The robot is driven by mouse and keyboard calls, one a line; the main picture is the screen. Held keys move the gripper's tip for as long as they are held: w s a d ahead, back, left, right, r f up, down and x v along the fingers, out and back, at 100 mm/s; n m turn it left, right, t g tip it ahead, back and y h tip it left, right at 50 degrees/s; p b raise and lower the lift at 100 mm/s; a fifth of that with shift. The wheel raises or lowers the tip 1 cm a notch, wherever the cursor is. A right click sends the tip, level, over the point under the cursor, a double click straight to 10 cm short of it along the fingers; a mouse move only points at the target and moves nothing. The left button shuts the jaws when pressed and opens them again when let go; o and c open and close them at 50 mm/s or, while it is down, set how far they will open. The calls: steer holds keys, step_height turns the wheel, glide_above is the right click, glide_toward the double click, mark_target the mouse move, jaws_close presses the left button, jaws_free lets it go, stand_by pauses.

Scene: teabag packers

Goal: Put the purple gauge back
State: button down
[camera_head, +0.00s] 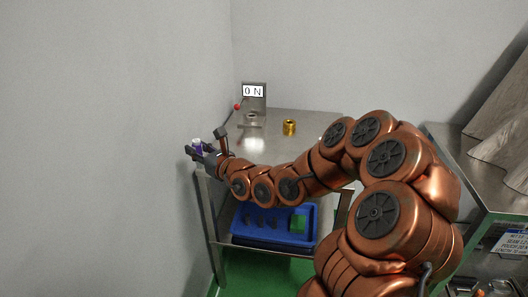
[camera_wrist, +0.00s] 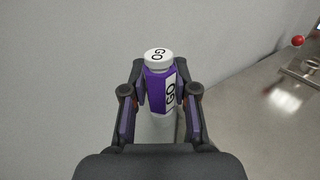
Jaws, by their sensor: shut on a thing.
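The purple gauge (camera_wrist: 157,83) has a white cap and a white label, both marked GO. My gripper (camera_wrist: 160,100) is shut on it, with one finger on each side in the wrist view. In the head view the gauge (camera_head: 197,146) shows small and dark purple, at my gripper (camera_head: 200,150), beside the left edge of the table and near the wall. A blue tray (camera_head: 262,236) lies on the shelf under the tabletop. It has several dark recesses and a green block (camera_head: 298,222) at its right.
On the steel table (camera_head: 310,122) stands a device with a 0 N display (camera_head: 253,91) and a red-knobbed lever (camera_head: 237,106). A brass cylinder (camera_head: 289,127) stands right of it. Another steel table (camera_head: 480,165) is at right. Walls close off the left and back.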

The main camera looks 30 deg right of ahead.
steer(key=s+d+r+n+y+b, duration=0.2)
steer(key=s+d+r+b, duration=0.15)
steer(key=d+b, duration=0.45)
steer(key=s+d+f+m+h+b, duration=0.1)
steer(key=s+d+f+b, duration=0.3)
steer(key=d, duration=0.5)
steer(key=s+d+f+m+h+b, duration=0.15)
steer(key=s+d+b, duration=0.3)
steer(key=d, duration=0.45)
steer(key=shift+n+y, duration=0.35)
steer(key=w+f+b, duration=0.2)
steer(key=w, duration=0.3)
steer(key=w+f+b, duration=0.1)
steer(key=w+b, duration=0.1)
steer(key=w, duration=0.3)
steer(key=w+d+f+b, duration=0.1)
steer(key=w+f+b, duration=0.1)
steer(key=w, duration=0.3)
steer(key=shift+d+f, duration=0.1)
steer(key=shift+f, duration=0.25)
steer(key=shift+r, duration=0.15)
steer(key=shift+f, duration=0.2)
steer(key=c, duration=0.9)
jaws_free()
